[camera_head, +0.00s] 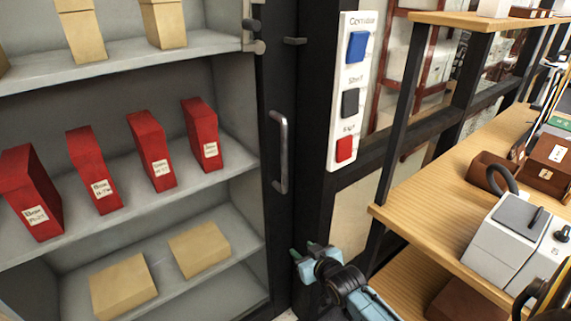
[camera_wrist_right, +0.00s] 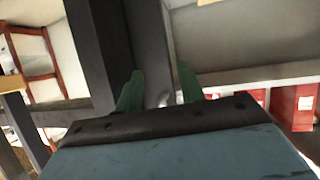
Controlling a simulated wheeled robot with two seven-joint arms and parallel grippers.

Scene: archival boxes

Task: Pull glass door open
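The glass door's dark frame (camera_head: 275,200) stands along the right side of a grey cabinet. Its upright silver handle (camera_head: 279,152) is on that frame. The door looks closed, though the glass itself is hard to make out. My right gripper (camera_head: 306,252) is below and slightly right of the handle, apart from it, in front of the dark frame. Its two green fingers (camera_wrist_right: 158,90) are spread with nothing held between them in the right wrist view; a dark grey upright shows behind them. My left gripper is not in view.
Red boxes (camera_head: 150,150) and tan boxes (camera_head: 124,287) stand or lie on the cabinet shelves. A white panel (camera_head: 351,90) with blue, black and red buttons is right of the handle. A wooden shelf unit (camera_head: 440,215) with devices lies close to the right of my right arm.

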